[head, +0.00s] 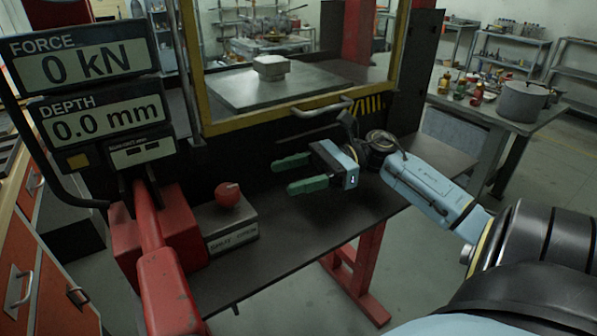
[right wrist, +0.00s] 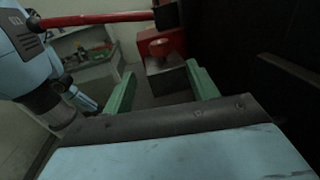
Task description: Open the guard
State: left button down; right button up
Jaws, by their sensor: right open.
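The guard is a clear panel in a yellow frame (head: 262,117) at the front of the press, in the upper middle of the head view. It stands lowered in front of the press bed. Its metal handle (head: 322,108) runs along the bottom bar. My right gripper (head: 282,177) is open and empty, with green fingers pointing left. It is below the handle and apart from it, over the dark table. The fingers also show in the right wrist view (right wrist: 160,70), with nothing between them. My left gripper is not in view.
A control box (head: 232,228) with a red knob (head: 228,195) stands left of my right gripper. A red lever arm (head: 160,250) and display panels (head: 82,65) are farther left. A pale block (head: 271,68) sits behind the guard. The dark table (head: 330,215) is clear around the gripper.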

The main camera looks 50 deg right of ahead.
aim_at(210, 128)
jog(key=k, duration=1)
